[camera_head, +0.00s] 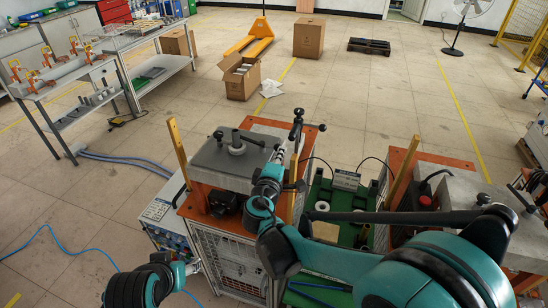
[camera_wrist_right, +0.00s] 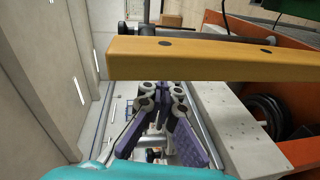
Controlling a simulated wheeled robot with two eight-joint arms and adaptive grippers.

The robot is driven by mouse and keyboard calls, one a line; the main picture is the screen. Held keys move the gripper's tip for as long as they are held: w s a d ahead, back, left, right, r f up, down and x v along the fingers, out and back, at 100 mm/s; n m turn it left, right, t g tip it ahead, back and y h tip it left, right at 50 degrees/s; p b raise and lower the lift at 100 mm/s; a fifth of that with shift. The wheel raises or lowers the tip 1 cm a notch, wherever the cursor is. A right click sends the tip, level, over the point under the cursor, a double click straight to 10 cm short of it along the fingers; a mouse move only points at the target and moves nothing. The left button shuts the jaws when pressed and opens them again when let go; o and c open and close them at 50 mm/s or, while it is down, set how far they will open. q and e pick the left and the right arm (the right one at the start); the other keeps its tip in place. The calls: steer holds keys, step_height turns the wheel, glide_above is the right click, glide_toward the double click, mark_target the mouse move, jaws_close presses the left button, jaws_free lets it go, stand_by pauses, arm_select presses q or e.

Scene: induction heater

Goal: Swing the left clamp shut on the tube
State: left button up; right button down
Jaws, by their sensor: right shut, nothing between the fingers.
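A heater stand with an orange body (camera_head: 201,203) and grey top plate (camera_head: 213,165) is at the centre of the head view. Yellow upright bars stand at its left (camera_head: 177,150) and right (camera_head: 293,180). I cannot tell which part is the left clamp, and no tube is clearly visible on the stand. My right gripper (camera_head: 281,154) is at the plate's right side, near the right bar. In the right wrist view, it is shut and empty (camera_wrist_right: 162,98), with a yellow bar (camera_wrist_right: 190,62) crossing beyond or over its tips; contact is unclear. My left gripper (camera_head: 194,268) is low left, its fingers unclear.
A second stand with a grey block (camera_head: 455,200) is at the right. A table at the back left holds orange clamps (camera_head: 48,57). Open floor lies behind, with an open carton (camera_head: 237,84).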

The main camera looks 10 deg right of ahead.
steer(key=shift+w+d, duration=0.65)
steer(key=shift+d, duration=0.15)
steer(key=v, duration=1.2)
stand_by(1.0)
